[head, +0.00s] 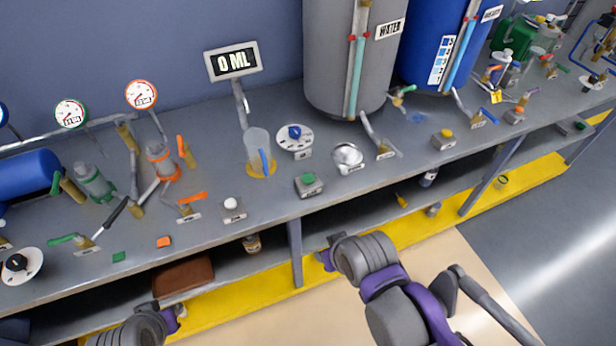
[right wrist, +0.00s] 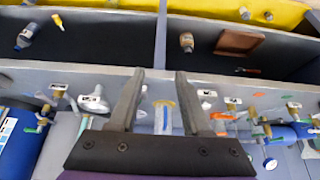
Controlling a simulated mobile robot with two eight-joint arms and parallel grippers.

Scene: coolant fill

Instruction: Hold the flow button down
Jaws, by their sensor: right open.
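Several small push-button boxes stand on the grey bench in the head view: one with a green button (head: 309,181) near the front edge, one with a white button (head: 231,204) to its left, and one with a yellow button (head: 446,134) to the right. Their labels are too small to read, so I cannot tell which is the flow button. My right gripper (head: 328,253) is in front of and below the bench edge, apart from the buttons. The right wrist view shows its fingers (right wrist: 157,80) open and empty. My left gripper (head: 172,312) is low at the left, its fingers unclear.
A clear jug (head: 257,150) stands on a yellow spot behind the green button, below a display (head: 233,61) reading 0 ML. Dial, valves and a grey WATER tank (head: 330,60) stand around. The bench edge and lower shelf (head: 345,218) lie near my right gripper.

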